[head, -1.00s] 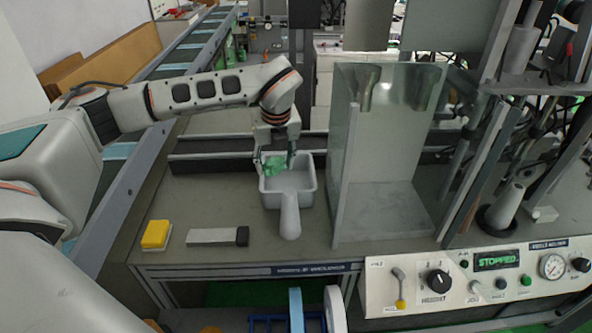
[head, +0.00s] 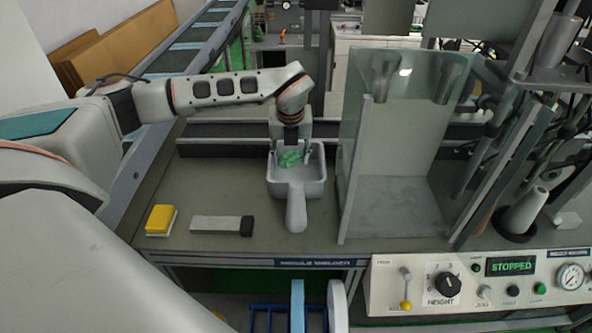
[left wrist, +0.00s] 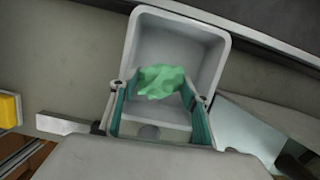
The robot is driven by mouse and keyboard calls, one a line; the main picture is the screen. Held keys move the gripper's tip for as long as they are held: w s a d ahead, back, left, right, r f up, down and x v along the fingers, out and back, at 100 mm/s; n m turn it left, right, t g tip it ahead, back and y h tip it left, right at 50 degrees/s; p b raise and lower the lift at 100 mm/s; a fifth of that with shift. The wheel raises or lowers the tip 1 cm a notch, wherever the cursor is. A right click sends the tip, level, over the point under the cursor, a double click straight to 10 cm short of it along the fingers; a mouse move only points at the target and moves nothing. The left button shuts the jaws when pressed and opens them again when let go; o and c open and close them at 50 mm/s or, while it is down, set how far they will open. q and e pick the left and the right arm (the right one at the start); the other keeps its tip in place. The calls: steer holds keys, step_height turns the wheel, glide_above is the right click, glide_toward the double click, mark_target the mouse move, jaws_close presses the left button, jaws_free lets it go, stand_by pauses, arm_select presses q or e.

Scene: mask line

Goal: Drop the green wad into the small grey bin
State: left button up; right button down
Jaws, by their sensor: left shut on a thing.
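The green wad (head: 289,160) is a crumpled lump held between the fingers of my left gripper (head: 293,154). The small grey bin (head: 296,190) is a square scoop-like tub with a handle pointing to the front edge of the bench. The gripper points down over the bin's opening, with the wad within its rim as seen from the head. In the left wrist view the wad (left wrist: 160,82) shows between the fingertips against the bin's inside (left wrist: 180,40). The height of the wad above the bin floor is hard to tell. My right gripper is not in view.
A yellow block (head: 160,220) and a grey bar with a dark end (head: 222,225) lie on the bench left of the bin. A clear-walled guard (head: 350,180) stands close on the right. A control panel (head: 480,285) is at front right.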

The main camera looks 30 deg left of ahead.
arm_select(q)
steer(key=o, duration=0.8)
steer(key=shift+r, duration=0.1)
steer(key=v, duration=1.1)
steer(key=shift+s+r, duration=0.2)
steer(key=shift+r, duration=0.1)
steer(key=shift+d+f, duration=0.1)
steer(key=shift+d, duration=0.1)
